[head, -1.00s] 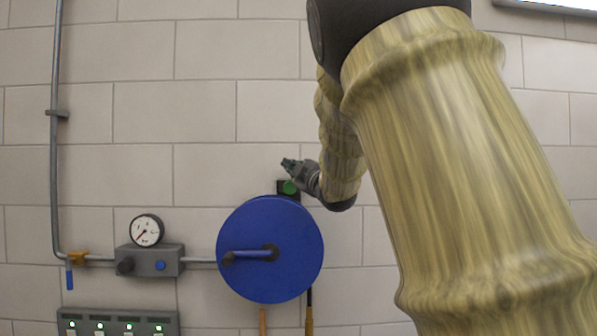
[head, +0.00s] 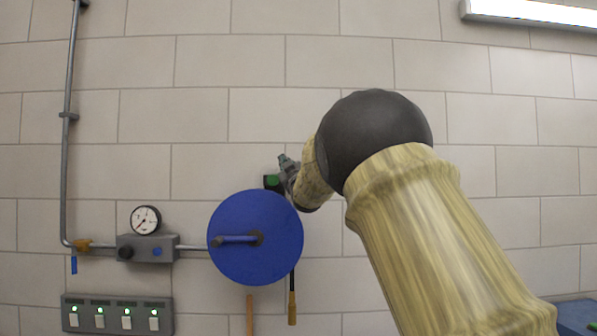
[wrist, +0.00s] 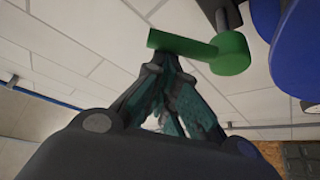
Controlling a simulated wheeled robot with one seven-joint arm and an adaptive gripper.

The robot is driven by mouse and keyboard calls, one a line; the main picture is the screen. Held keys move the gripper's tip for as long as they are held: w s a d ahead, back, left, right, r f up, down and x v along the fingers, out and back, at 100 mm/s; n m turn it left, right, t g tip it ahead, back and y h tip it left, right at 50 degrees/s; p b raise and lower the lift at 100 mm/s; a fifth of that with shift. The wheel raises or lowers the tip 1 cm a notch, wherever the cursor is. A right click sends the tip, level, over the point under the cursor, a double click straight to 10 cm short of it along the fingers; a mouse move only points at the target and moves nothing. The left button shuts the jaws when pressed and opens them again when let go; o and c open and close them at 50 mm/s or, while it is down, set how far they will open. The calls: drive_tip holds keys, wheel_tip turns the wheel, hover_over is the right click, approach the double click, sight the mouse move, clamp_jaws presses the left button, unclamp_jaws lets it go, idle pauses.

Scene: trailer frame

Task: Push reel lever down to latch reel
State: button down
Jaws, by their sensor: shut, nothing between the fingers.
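A green lever piece (head: 271,182) on a dark block sits just above the reel's top edge. In the wrist view the lever shows as a green bar (wrist: 182,43) with a round green end, beside a dark bracket. My gripper (head: 284,160) is shut and empty, close above the lever and slightly to its right. In the wrist view its fingertips (wrist: 160,68) appear just under the bar; whether they touch it I cannot tell.
Left of the reel are a pressure gauge (head: 146,220) on a grey block (head: 165,248), a pipe and an orange-brown valve (head: 83,245). A lit switch panel (head: 118,314) is below. Handles hang under the reel.

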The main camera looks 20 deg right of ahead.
drive_tip(key=f+m+h+b, duration=0.1)
drive_tip(key=m+b, duration=0.1)
drive_tip(key=m, duration=0.1)
drive_tip(key=d+f+m+h+b, duration=0.1)
drive_tip(key=m+h+b, duration=0.1)
drive_tip(key=f+m+h+b, duration=0.1)
drive_tip(key=m+h+b, duration=0.1)
drive_tip(key=m, duration=0.1)
drive_tip(key=shift+d+m+b, duration=0.15)
drive_tip(key=shift+m+b, duration=0.15)
drive_tip(key=shift+b, duration=0.1)
drive_tip(key=shift+d, duration=0.15)
drive_tip(key=shift+r, duration=0.1)
drive_tip(key=s+a+f+b, duration=0.1)
drive_tip(key=s+a+b, duration=0.1)
drive_tip(key=s, duration=0.7)
drive_tip(key=shift+a+f+b, duration=0.2)
drive_tip(key=shift+a+b, duration=0.15)
drive_tip(key=shift+b, duration=0.15)
drive_tip(key=shift+s, duration=0.1)
